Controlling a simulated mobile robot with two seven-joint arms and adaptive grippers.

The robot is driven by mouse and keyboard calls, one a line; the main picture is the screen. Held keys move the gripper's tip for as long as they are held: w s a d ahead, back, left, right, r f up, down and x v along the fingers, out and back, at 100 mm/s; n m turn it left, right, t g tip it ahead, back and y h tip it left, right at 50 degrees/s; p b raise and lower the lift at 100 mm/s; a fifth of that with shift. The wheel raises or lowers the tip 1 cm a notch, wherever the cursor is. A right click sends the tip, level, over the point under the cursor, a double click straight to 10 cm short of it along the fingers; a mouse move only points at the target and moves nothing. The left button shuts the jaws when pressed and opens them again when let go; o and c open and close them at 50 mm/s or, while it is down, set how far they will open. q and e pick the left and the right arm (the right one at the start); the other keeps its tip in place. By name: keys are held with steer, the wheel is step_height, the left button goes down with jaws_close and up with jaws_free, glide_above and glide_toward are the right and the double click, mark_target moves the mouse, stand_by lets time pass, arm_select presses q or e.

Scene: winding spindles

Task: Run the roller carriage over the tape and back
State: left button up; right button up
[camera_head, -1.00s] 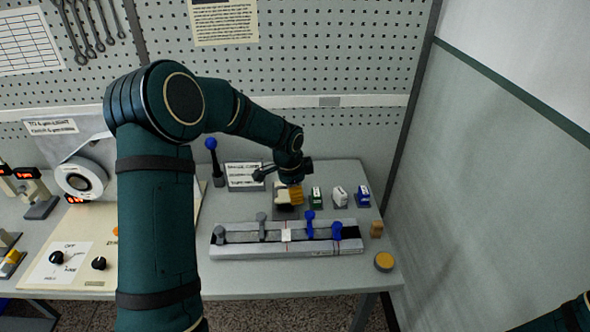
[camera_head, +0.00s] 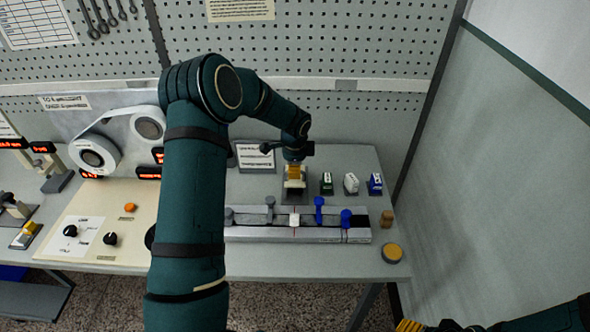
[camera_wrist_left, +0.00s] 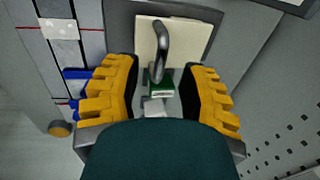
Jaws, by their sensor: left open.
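My left gripper (camera_head: 294,172) hangs fingers down over a cream block (camera_head: 295,184) on a dark pad behind the rail. In the left wrist view its yellow fingers (camera_wrist_left: 160,92) are wide apart with nothing gripped. There the cream block (camera_wrist_left: 183,40) has a curved grey metal handle (camera_wrist_left: 162,45) standing up from it; it may be the roller carriage. The grey rail (camera_head: 265,235) lies in front with grey and blue clamps. A white patch, likely the tape (camera_head: 294,219), crosses its middle and also shows in the wrist view (camera_wrist_left: 58,29). My right gripper (camera_head: 408,325) is partly cut off at the bottom edge.
Green (camera_head: 327,184), white (camera_head: 351,184) and blue (camera_head: 375,184) blocks stand in a row right of the cream block. A round yellow-topped knob (camera_head: 393,252) is near the right front corner. A control panel (camera_head: 75,260) and reels stand left. Bare table lies before the rail.

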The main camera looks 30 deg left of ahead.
arm_select(q)
steer(key=shift+w+a+f, duration=0.1)
steer(key=shift+w+f, duration=0.1)
steer(key=shift+f, duration=0.8)
jaws_close()
steer(key=shift+s, duration=0.15)
